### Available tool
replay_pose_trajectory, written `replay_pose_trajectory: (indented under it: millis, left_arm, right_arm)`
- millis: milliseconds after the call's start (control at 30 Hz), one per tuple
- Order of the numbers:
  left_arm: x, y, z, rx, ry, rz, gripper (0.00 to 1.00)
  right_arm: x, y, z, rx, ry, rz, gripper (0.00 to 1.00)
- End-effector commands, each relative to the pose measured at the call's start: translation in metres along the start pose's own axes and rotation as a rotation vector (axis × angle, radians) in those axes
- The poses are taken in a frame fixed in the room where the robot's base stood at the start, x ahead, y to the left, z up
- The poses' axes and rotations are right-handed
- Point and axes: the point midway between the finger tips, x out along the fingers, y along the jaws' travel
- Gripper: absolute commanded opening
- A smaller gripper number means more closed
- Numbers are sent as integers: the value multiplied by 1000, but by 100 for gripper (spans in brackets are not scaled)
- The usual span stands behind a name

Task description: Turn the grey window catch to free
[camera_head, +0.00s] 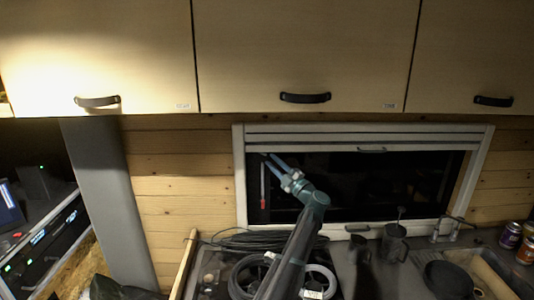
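The window (400,185) is a dark pane in a white frame, below the overhead cupboards. A small dark grey catch-like piece (357,228) sits on the lower window frame, right of my arm; I cannot tell its exact setting. My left gripper (269,157) is in front of the upper left part of the window, fingers pointing up and left. The two fingers show a gap between them, with nothing seen in it. It is apart from the lower catch-like piece. My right gripper is out of view.
Cupboards with dark handles (305,98) hang above. A blind with a handle (372,149) covers the window top. Below are coiled cables (245,240), dark mugs (394,243), a tap (445,229) and cans (511,236). A grey post (105,205) stands left.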

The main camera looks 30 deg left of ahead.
Motion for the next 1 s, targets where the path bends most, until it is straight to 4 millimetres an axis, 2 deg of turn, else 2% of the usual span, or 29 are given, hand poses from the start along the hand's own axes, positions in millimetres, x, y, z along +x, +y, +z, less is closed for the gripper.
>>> replay_pose_trajectory:
  millis: [33, 233, 667, 700, 867, 1000]
  left_arm:
    - [11, 2, 0, 1, 1, -1, 29]
    - [33, 1, 0, 1, 0, 0, 29]
    - [41, 0, 0, 0, -1, 0, 29]
    - [41, 0, 0, 0, -1, 0, 27]
    - [41, 0, 0, 0, -1, 0, 0]
    - [41, 0, 0, 0, -1, 0, 0]
  right_arm:
    - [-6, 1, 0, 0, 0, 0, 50]
    - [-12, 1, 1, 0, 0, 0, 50]
    - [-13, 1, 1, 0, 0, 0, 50]
    - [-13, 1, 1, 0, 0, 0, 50]
    - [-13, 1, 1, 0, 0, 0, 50]
    - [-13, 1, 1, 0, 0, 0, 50]
